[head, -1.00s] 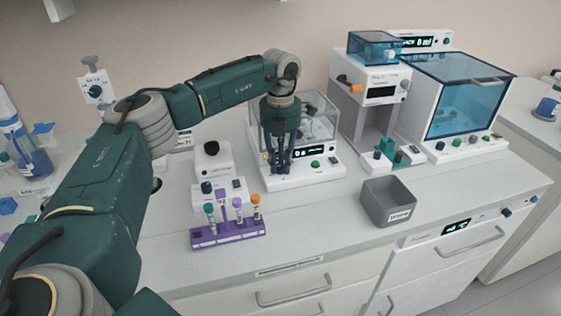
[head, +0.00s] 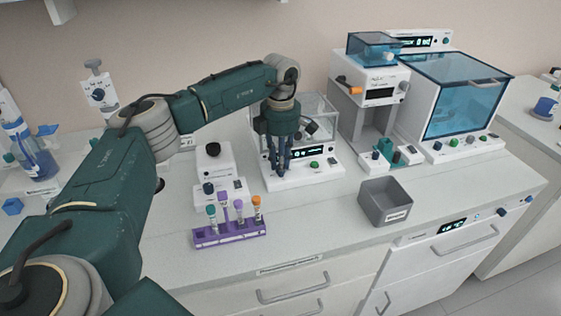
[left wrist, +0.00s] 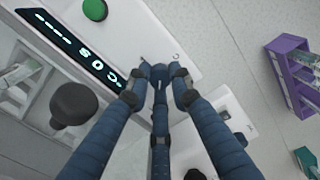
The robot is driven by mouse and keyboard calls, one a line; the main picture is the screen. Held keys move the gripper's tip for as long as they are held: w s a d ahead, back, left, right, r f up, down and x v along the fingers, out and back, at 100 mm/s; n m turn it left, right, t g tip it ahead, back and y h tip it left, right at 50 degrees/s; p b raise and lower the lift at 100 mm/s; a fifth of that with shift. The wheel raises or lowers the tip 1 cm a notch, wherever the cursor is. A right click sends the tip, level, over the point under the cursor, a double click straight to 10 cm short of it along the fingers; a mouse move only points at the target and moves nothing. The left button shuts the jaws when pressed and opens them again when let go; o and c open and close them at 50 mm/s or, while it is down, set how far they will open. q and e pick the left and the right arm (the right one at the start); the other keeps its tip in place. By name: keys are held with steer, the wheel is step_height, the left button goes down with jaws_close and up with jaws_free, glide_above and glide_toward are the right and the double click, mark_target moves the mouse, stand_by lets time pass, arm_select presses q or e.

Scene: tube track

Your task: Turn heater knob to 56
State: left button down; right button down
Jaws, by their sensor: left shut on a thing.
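The heater (head: 303,172) is a white box with a clear cover, a dark display and a row of coloured controls on its front. My left gripper (head: 281,173) points down at the left part of its front panel. In the left wrist view the three blue fingers close together (left wrist: 160,80) on a small blue knob (left wrist: 158,71), which they mostly hide. The heater display (left wrist: 72,52) appears upside down and seems to read about 50 °C. A green button (left wrist: 95,10) lies beside it. My right gripper is not in view.
A purple tube rack (head: 229,236) and a white device with a black top (head: 212,165) stand left of the heater. A grey bin (head: 385,203) is to the right. A blue-lidded machine (head: 460,95) stands further right. The front counter between rack and bin is clear.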

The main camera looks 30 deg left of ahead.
arm_select(q)
steer(key=m, duration=0.6)
steer(key=shift+w+r, duration=0.1)
steer(key=shift+r, duration=0.1)
steer(key=m, duration=0.6)
steer(key=shift+m+p, duration=0.3)
steer(key=shift+m, duration=0.1)
steer(key=m, duration=1.1)
steer(key=shift+a+m, duration=0.1)
steer(key=shift+m, duration=0.3)
steer(key=c, duration=1.8)
jaws_free()
